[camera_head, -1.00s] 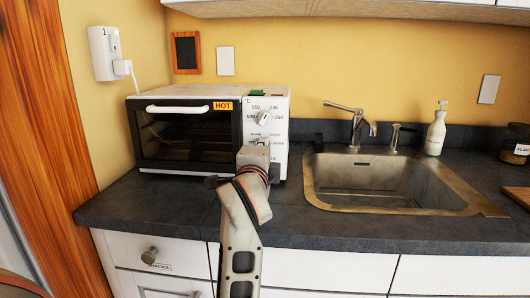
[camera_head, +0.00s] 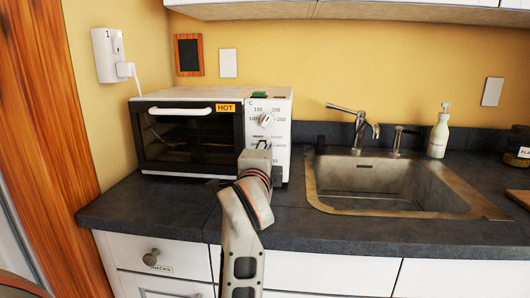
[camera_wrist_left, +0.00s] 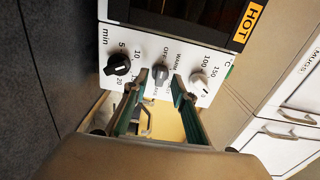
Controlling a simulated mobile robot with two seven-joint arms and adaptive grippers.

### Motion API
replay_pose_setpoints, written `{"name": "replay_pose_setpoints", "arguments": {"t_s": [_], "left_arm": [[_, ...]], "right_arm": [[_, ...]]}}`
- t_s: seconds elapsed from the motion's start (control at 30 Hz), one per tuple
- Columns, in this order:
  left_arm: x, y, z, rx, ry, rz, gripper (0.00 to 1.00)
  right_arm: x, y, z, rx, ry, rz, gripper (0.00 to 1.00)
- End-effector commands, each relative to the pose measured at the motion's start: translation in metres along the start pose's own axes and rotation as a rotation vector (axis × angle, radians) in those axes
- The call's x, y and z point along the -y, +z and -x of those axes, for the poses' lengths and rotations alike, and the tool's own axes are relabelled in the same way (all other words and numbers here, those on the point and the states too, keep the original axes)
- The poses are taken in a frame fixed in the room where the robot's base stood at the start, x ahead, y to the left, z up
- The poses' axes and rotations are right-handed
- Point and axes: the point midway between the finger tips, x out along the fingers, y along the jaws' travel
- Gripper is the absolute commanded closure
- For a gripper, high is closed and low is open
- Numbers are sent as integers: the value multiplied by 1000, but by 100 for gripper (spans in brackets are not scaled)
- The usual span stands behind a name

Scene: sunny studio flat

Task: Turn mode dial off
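The toaster oven (camera_head: 195,98) stands on the counter with its white control panel (camera_head: 284,135) on the right side. In the left wrist view the grey mode dial (camera_wrist_left: 160,73) sits in the middle of the panel, between the black timer dial (camera_wrist_left: 118,65) and the white temperature dial (camera_wrist_left: 200,84). Which mark it points to is too small to read. My left gripper (camera_wrist_left: 161,80) is open, its two fingertips on either side of the mode dial; contact cannot be told. In the head view my left gripper (camera_head: 262,147) hides that dial. My right gripper is out of view.
The sink (camera_head: 385,185) and its tap (camera_head: 358,128) lie to the right of the oven. A soap bottle (camera_head: 438,133) stands behind the sink. A wall socket (camera_head: 109,55) with a plug is at the left. Counter in front of the oven is clear.

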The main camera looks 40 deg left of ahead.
Motion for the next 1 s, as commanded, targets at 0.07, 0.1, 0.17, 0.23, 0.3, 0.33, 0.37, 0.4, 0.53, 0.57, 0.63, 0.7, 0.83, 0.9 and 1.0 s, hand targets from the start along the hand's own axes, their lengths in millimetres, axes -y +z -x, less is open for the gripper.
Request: {"name": "replay_pose_setpoints", "arguments": {"t_s": [0.07, 0.1, 0.17, 0.23, 0.3, 0.33, 0.37, 0.4, 0.53, 0.57, 0.63, 0.7, 0.83, 0.9, 1.0], "left_arm": [[0, -1, 11, -2, 0, 1, 74], [-1, 0, 17, -1, 1, 1, 74], [-1, 0, 27, -2, 1, 3, 74], [-1, 0, 39, -2, 1, 2, 74], [-1, 0, 49, -1, 2, 2, 74], [-1, 0, 53, -2, 2, 2, 74], [-1, 0, 57, -2, 1, 2, 74], [-1, 0, 61, -1, 1, 2, 74], [-1, 0, 68, -1, 2, 1, 74], [-1, 0, 69, -1, 2, 1, 74], [-1, 0, 70, -1, 2, 1, 74], [-1, 0, 70, 0, 2, 1, 74], [0, 0, 70, 0, 1, 1, 74], [0, 0, 70, 0, 1, 1, 74], [0, 0, 70, 0, 1, 1, 74]], "right_arm": [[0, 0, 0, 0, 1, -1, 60], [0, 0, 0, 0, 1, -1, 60], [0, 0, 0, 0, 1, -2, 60], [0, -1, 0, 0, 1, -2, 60], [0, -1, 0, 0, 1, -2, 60], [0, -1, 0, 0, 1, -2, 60], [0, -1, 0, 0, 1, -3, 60], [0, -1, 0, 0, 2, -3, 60], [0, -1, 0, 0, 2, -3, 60], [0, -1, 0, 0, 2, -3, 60], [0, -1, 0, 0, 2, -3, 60], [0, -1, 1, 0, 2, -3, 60], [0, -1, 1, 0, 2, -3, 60], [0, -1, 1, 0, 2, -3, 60], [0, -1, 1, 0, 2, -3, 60]]}}
